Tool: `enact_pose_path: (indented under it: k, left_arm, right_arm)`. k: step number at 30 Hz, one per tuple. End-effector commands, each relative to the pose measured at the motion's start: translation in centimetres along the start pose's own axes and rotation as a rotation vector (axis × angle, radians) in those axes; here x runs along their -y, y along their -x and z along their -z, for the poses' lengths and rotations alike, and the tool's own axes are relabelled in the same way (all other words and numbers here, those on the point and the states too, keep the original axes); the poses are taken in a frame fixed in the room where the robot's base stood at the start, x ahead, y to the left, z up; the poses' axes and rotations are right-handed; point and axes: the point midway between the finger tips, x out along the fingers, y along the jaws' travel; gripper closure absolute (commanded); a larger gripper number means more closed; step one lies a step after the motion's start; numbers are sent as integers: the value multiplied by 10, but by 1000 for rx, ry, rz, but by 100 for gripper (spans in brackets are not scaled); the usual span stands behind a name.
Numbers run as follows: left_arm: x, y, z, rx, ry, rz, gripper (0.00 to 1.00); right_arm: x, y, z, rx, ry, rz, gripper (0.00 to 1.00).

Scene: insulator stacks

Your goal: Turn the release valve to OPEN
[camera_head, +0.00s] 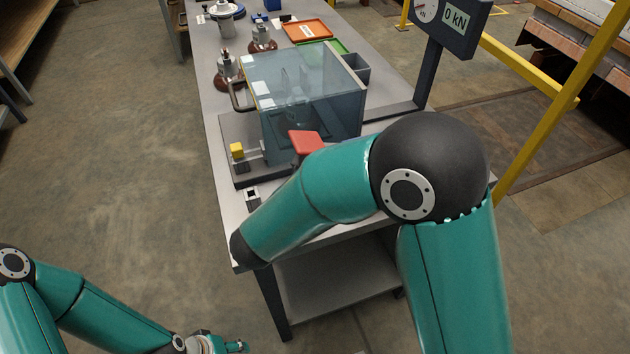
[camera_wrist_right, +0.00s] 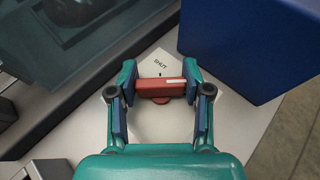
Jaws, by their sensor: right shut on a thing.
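The release valve shows in the right wrist view as a red bar handle (camera_wrist_right: 160,87) on a round red hub, above a pale plate (camera_wrist_right: 157,62). The plate reads "SHUT" with a small dark mark below the word. The handle lies crosswise, with a white stripe near its right end. My right gripper (camera_wrist_right: 161,90) is shut on the handle, one finger at each end. In the head view my right arm hides this gripper and the valve. My left gripper (camera_head: 222,346) is low at the bottom edge, off the table and partly cut off.
A clear-walled test box (camera_head: 310,95) stands on the bench (camera_head: 215,95), with a red block (camera_head: 305,142) beside it. A display (camera_head: 455,20) reads 0 kN. A blue block (camera_wrist_right: 250,45) stands close right of my right gripper. Insulators and trays occupy the bench's far end.

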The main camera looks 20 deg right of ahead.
Motion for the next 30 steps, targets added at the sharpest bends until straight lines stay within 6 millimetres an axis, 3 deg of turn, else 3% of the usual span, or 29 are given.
enact_pose_path:
  k: [5, 6, 10, 22, 30]
  left_arm:
    - [0, 0, 0, 0, 0, 0, 47]
    - [0, 0, 0, 0, 0, 0, 47]
    - [0, 0, 0, 0, 0, 0, 47]
    - [0, 1, 0, 0, 0, 0, 47]
    - [0, 0, 0, 0, 0, 0, 47]
  right_arm:
    - [-1, 0, 0, 0, 0, -4, 86]
    - [-1, 0, 0, 0, 0, -4, 46]
    - [0, 0, 0, 0, 0, -4, 25]
    - [-1, 5, 0, 0, 1, -5, 25]
    - [-2, 43, 0, 1, 1, -8, 25]
